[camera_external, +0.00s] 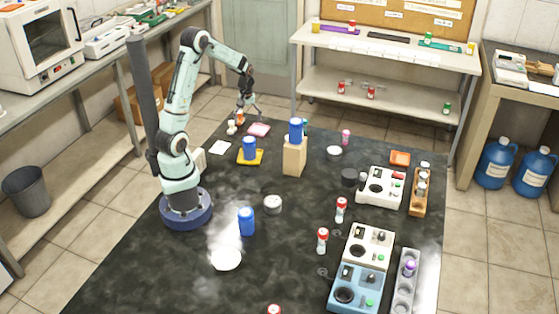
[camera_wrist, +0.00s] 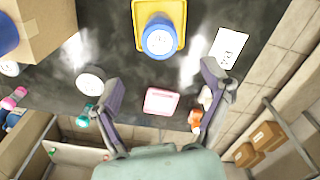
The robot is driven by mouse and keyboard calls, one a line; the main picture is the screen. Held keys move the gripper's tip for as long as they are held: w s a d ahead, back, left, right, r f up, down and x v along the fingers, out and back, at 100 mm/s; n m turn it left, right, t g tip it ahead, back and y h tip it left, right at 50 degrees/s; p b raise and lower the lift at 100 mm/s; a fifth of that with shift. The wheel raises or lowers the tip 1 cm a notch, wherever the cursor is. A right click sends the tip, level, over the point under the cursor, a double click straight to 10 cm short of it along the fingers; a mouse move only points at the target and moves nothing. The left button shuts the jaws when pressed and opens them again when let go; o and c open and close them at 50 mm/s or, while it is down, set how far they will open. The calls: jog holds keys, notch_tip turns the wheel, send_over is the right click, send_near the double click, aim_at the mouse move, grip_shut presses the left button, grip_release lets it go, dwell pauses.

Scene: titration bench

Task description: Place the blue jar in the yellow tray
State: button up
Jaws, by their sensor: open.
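A blue jar (camera_external: 249,148) stands upright in the yellow tray (camera_external: 258,161). In the wrist view the jar (camera_wrist: 160,38), with a pale round top, is inside the rim of the yellow tray (camera_wrist: 138,14). A second blue jar (camera_external: 296,130) stands on a cardboard-coloured box; its edge shows in the wrist view (camera_wrist: 6,34). A third blue jar (camera_external: 246,221) stands on the dark bench in front. My gripper (camera_external: 246,112) is open and empty, beyond the yellow tray. In the wrist view the gripper (camera_wrist: 163,85) has its fingers wide apart, with the tray and jar ahead of them.
The box (camera_external: 294,157) stands right of the yellow tray. A pink tray (camera_external: 259,130) lies behind the yellow tray, and a white card (camera_external: 219,147) lies left of it. Red-capped bottles (camera_external: 341,209) and instruments (camera_external: 380,187) occupy the right side. The bench's front left is mostly clear.

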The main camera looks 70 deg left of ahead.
jog(key=s+d+r+m, duration=0.6)
jog(key=d+r, duration=0.2)
jog(key=d, duration=0.3)
jog(key=s+d+r+m, duration=0.1)
jog(key=s+d+m, duration=0.5)
jog(key=s, duration=0.5)
jog(key=shift+r+m+y, duration=0.25)
jog(key=shift+m+y, duration=0.15)
jog(key=shift+m, duration=0.2)
dwell(0.4)
